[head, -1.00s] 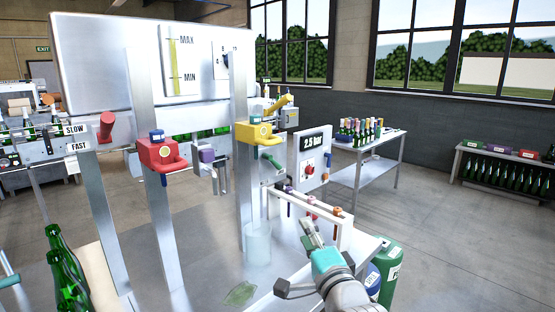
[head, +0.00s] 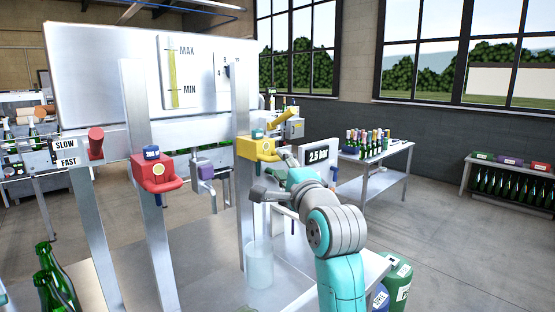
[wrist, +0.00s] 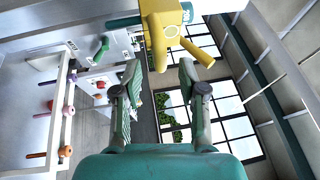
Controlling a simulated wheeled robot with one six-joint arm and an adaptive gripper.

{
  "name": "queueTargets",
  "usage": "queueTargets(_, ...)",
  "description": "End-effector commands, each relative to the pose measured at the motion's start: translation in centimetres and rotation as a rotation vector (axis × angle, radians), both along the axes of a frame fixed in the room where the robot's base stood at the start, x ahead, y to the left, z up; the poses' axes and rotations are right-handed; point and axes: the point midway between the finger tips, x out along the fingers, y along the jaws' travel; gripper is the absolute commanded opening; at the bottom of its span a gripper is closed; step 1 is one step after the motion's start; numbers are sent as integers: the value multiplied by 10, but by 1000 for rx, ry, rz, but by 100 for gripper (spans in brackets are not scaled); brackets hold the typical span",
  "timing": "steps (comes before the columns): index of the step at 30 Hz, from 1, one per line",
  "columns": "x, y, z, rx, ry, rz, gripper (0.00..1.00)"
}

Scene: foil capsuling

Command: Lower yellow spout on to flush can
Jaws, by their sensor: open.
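The yellow spout block (head: 257,148) sits on the right-hand upright of the machine, with a yellow lever angled up to its right. It also shows in the wrist view (wrist: 163,32), just ahead of the fingertips and near the top. My gripper (head: 271,176) is beside and slightly below the yellow spout in the head view. In the wrist view its two fingers (wrist: 160,78) are spread apart with nothing between them. The clear flush can (head: 259,265) stands on the metal bench below the yellow spout, apart from it.
A 2.5 bar panel (head: 319,155) stands close behind my gripper. Green bottles (head: 56,280) stand at the lower left. A rack with coloured knobs (wrist: 62,105) shows in the wrist view.

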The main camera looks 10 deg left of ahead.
Motion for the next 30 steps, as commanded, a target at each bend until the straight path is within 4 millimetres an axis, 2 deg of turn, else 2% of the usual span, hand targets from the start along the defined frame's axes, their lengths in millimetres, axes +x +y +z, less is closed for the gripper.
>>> queueTargets(3,16,10,3,-1,1,1,41)
queueTargets(9,33,19,6,0,0,0,41)
queueTargets(20,37,21,6,0,0,0,41)
queueTargets(21,37,21,6,0,0,0,36)
queueTargets(25,37,21,6,0,0,0,4)
queueTargets(26,37,21,6,0,0,0,0)
queueTargets(30,37,21,6,0,-1,-1,0)
